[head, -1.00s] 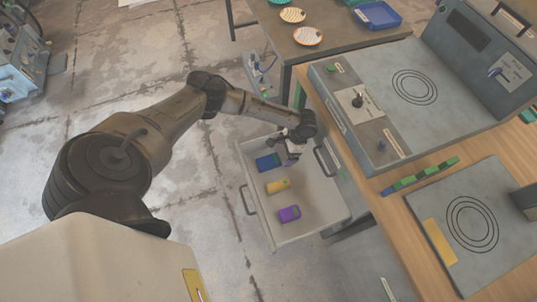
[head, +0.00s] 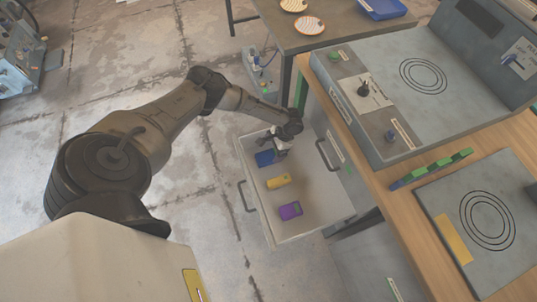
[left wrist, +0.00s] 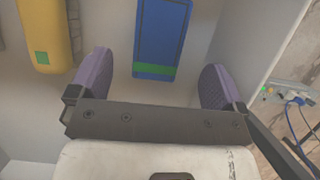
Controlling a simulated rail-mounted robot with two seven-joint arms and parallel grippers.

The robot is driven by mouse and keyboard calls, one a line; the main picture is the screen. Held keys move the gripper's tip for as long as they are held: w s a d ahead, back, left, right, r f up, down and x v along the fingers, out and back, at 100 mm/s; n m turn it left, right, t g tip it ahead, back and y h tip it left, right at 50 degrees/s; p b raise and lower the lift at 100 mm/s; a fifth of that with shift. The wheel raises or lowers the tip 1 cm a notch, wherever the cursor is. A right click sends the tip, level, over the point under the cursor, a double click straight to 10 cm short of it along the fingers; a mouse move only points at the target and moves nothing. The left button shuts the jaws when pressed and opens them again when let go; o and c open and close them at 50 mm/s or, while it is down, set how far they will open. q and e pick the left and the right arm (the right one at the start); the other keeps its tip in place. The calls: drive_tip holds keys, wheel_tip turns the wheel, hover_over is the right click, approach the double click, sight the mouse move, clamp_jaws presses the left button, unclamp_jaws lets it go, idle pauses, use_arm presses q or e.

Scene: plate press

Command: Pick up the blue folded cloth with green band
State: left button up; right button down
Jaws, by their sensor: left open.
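The blue folded cloth (head: 265,158) lies in the open white drawer (head: 327,208), at its far left end. In the left wrist view the blue cloth (left wrist: 162,35) has a green band across its near end. My left gripper (head: 277,153) is over the drawer beside the cloth. In the left wrist view its two purple-padded fingers (left wrist: 157,88) are spread apart with nothing between them. The cloth's near end shows just beyond the fingers, roughly centred between them. I cannot tell the height gap. My right gripper is in no view.
A yellow folded cloth (head: 278,181) and a purple one (head: 290,211) lie in the same drawer. The drawer's walls stand close around the gripper. The wooden workbench (head: 398,203) with a grey press unit (head: 420,90) stands to the right.

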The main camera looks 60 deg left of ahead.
sight(269, 155)
use_arm(q)
drive_tip(key=b+x, duration=0.1)
drive_tip(key=x, duration=0.2)
drive_tip(key=shift+s+f, duration=0.1)
drive_tip(key=shift+f, duration=0.2)
drive_tip(key=shift+s+f+b, duration=0.3)
drive_tip(key=shift+f+b, duration=0.15)
drive_tip(key=shift+f, duration=0.1)
drive_tip(key=shift+f, duration=0.3)
drive_tip(key=shift+c, duration=1.4)
drive_tip(key=c, duration=0.7)
